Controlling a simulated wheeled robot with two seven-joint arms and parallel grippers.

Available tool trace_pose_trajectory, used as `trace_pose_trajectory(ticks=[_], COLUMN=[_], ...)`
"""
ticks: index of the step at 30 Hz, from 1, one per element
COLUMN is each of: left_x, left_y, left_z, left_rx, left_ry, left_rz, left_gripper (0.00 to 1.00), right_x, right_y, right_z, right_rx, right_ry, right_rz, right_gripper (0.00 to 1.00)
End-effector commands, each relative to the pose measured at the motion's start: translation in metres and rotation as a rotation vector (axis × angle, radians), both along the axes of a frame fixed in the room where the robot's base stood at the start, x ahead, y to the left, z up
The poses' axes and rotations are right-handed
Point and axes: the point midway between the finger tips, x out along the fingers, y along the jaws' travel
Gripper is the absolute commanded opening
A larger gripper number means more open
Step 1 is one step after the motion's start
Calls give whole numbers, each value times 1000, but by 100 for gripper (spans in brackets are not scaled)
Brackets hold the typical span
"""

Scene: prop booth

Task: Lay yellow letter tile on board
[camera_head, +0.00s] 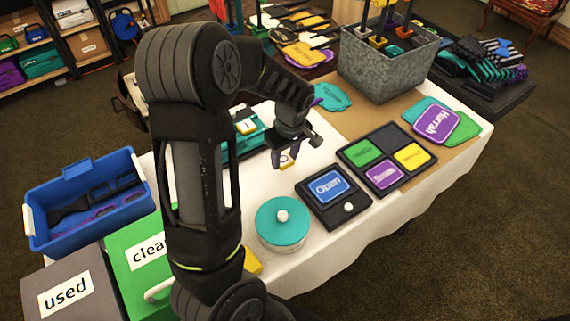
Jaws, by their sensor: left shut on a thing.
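My left gripper (287,150) points down over the white-covered table. It is shut on a small yellow-and-white tile (286,161), held between its fingertips; the letter is too small to read. A teal board or tray (252,141) lies to the left of the gripper, partly hidden behind my arm. To the right of the gripper lies a dark board (411,183) with green, black, purple and yellow panels. I cannot tell which of these is the task's board. My right gripper is not in view.
A dark "Open" sign (329,186) and a teal-lidded round tin (282,224) stand near the table's front. A grey bin (388,74) is at the back. A blue crate (85,205) and "used" (67,291) and "clean" boxes are at left.

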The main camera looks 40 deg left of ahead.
Motion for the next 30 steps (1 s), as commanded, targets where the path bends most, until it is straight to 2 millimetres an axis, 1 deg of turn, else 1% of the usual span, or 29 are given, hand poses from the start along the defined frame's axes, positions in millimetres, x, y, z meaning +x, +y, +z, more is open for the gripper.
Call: trace_pose_trajectory(ticks=[9,11,15,18,26,29,30], left_x=[0,-1,-1,-1,0,0,0], left_y=[0,0,0,-1,-1,0,0], left_z=[-3,-8,-28,-37,-38,-42,-42], left_rx=[0,0,-1,-1,-1,-1,-1], left_ry=[0,2,4,2,-1,-1,-1], left_rz=[0,-1,1,0,0,0,0], left_gripper=[4,4,4,4,4,4,43], right_x=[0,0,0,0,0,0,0], right_y=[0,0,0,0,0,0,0], right_z=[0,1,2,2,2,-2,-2], right_rx=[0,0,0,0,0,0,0], right_ry=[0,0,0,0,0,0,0], right_rz=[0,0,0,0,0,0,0], right_gripper=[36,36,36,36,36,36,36])
